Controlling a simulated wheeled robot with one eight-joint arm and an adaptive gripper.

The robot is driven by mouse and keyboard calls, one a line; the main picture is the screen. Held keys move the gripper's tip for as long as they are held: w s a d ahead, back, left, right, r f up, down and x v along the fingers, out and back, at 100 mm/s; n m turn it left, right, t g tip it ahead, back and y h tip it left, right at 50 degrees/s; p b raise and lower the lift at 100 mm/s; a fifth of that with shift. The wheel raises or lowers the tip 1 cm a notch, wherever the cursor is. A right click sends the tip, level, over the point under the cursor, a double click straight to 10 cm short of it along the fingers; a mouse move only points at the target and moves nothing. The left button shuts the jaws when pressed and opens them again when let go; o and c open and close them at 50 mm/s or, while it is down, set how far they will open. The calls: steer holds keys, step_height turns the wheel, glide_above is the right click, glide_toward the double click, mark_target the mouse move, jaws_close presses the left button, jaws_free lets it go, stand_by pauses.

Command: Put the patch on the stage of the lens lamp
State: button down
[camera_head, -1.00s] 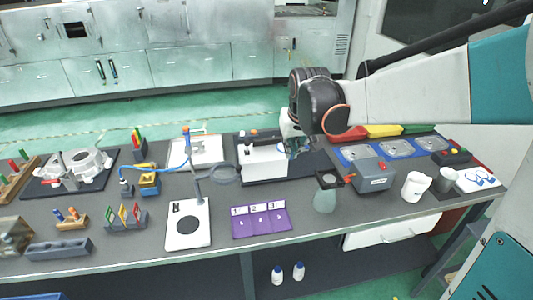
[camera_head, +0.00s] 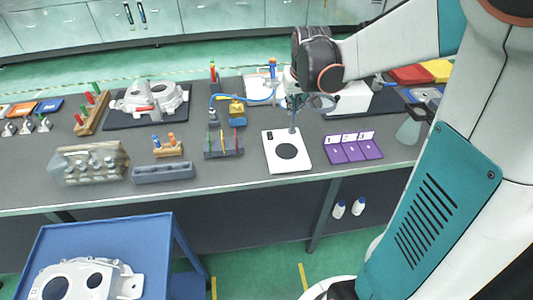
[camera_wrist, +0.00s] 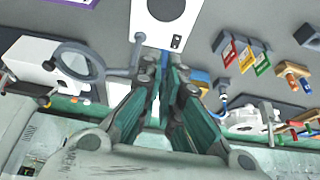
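The lens lamp stands near the front of the bench, with a flat white stage (camera_head: 274,160) bearing a black disc, and a ring lens (camera_head: 322,104) on a thin post. My gripper (camera_head: 294,108) points down just behind the stage, close to the post and left of the lens. In the wrist view the fingertips (camera_wrist: 163,66) are close together with a narrow gap, just short of the stage's edge (camera_wrist: 165,36); the lens ring (camera_wrist: 80,68) is at left.
A purple numbered mat (camera_head: 353,148) lies right of the lamp. A rack with coloured cards (camera_head: 223,145) stands left of it. The bench's front edge is close.

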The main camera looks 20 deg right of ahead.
step_height(320, 180, down, 20)
steer(key=b, duration=0.6)
steer(key=shift+r, duration=0.15)
steer(key=shift+f+b, duration=0.25)
steer(key=shift+b, duration=0.1)
steer(key=c, duration=1.8)
jaws_free()
steer(key=shift+r, duration=0.1)
steer(key=p+v, duration=0.4)
steer(key=v, duration=0.8)
steer(key=shift+r, duration=0.1)
